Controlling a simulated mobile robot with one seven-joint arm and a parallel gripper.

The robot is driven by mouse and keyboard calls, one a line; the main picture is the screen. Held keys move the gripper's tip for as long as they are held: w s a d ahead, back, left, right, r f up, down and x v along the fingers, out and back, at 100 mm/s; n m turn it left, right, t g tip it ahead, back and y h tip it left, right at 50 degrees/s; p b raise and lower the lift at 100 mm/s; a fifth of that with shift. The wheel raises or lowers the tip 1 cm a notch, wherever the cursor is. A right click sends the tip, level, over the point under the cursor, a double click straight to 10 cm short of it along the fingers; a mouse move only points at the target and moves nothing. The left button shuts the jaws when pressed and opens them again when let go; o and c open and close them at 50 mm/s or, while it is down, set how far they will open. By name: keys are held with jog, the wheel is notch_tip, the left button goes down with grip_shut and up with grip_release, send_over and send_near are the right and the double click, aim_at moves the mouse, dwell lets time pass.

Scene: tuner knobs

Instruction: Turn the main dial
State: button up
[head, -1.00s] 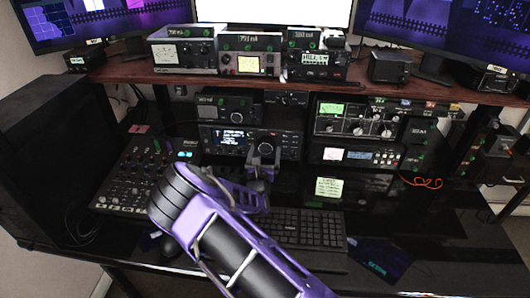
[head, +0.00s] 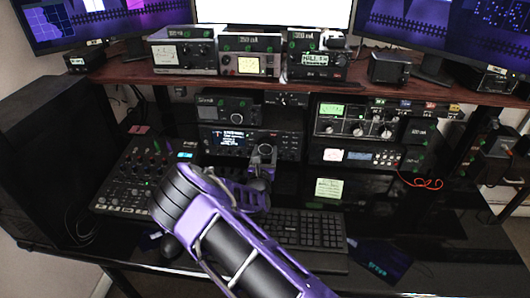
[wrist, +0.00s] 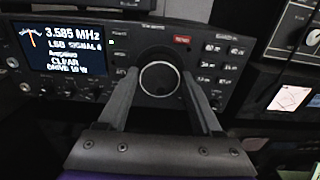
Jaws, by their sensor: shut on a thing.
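The main dial (wrist: 160,80) is a round dark knob with a pale rim on the front of a black radio (wrist: 105,45). The radio's lit screen reads 3.585 MHz in the wrist view. My gripper (wrist: 159,75) has one finger on each side of the dial and is shut on it. In the head view the radio (head: 225,141) stands under the wooden shelf, and my gripper (head: 262,158) reaches its front and hides most of the dial.
A mixer panel (head: 130,180) is at left. More radio units (head: 355,120) stand close at right. A wooden shelf (head: 290,83) with several devices runs above. A red cable (head: 425,184) hangs at right.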

jog(key=shift+m+p, duration=0.55)
jog(key=shift+m, duration=0.55)
jog(key=m, duration=0.2)
jog(key=shift+d+m, duration=0.1)
jog(key=shift+m, duration=0.2)
jog(key=m+b, duration=0.1)
jog(key=m, duration=0.4)
jog(key=shift+f, duration=0.2)
jog(key=m+b, duration=0.2)
jog(key=m, duration=0.2)
jog(key=shift+f, duration=0.15)
jog(key=m+b, duration=0.3)
jog(key=b, duration=0.1)
jog(key=shift+m, duration=0.3)
jog(key=m+b, duration=0.2)
jog(key=m, duration=0.2)
jog(key=shift+m+b, duration=0.3)
